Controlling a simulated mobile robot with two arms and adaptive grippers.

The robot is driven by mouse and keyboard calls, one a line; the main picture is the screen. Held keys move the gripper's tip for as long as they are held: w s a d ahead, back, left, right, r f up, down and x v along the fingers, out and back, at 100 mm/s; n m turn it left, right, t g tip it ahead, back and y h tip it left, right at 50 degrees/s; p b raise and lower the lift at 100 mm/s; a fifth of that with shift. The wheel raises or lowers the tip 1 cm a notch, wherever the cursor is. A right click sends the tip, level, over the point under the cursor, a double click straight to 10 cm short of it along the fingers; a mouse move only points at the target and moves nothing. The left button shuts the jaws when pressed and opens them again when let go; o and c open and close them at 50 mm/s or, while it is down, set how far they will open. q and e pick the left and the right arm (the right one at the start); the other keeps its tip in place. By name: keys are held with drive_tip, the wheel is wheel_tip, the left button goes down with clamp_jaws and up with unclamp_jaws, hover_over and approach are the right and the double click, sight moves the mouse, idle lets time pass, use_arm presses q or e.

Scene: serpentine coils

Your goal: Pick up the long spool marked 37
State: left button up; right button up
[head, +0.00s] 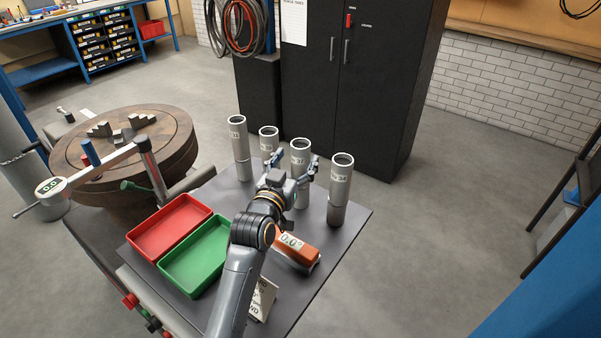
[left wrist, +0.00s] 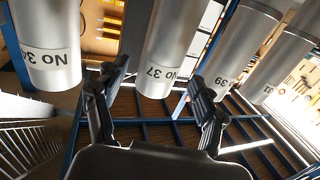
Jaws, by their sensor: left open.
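The long spool marked 37 (head: 300,150) is a grey metal cylinder with a white label, standing upright on the grey table, third from the left in a row. In the left wrist view the spool (left wrist: 170,40) shows its "No 37" label between my fingers. My left gripper (head: 296,160) is open and empty, with its fingers spread towards this spool on its near side. I see no finger closed on it, and the exact gap is hard to tell. The gripper hides part of the spool's lower body. My right gripper is out of view.
Spool 34 (head: 341,185) stands close to the right; spools 39 (left wrist: 225,75) and 31 (left wrist: 285,80) stand to the left in the head view. Red (head: 170,228) and green (head: 197,257) trays and an orange-brown gauge block (head: 297,248) lie nearer on the table.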

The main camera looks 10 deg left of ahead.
use_arm(q)
drive_tip(key=w, duration=0.3)
drive_tip(key=shift+w+d+p, duration=0.15)
drive_tip(key=shift+d+p, duration=0.15)
clamp_jaws()
drive_tip(key=shift+r, duration=0.1)
